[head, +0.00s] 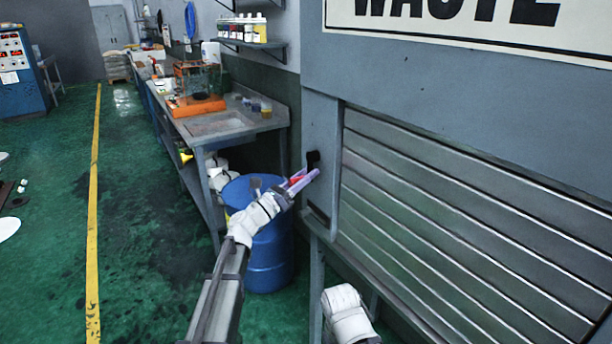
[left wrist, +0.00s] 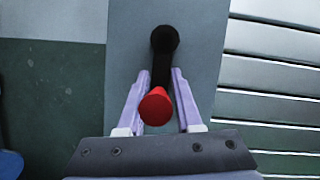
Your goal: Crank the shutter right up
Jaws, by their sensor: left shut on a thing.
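The slatted grey shutter (head: 460,220) fills the opening under the "WASTE" sign and covers all of it that shows. It also shows at the right of the left wrist view (left wrist: 275,75). The crank has a black hub and arm (left wrist: 163,50) on the grey post left of the shutter, with a red handle (left wrist: 157,106). In the head view the hub (head: 313,158) is at the post. My left gripper (head: 308,178) is shut on the red handle, its purple fingers on either side. The crank arm points down from the hub in the wrist view. My right gripper is not in view.
A blue drum (head: 268,262) stands on the green floor just behind and below my left arm. A shelf with bottles (head: 242,42) hangs above. The floor at left is mostly clear.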

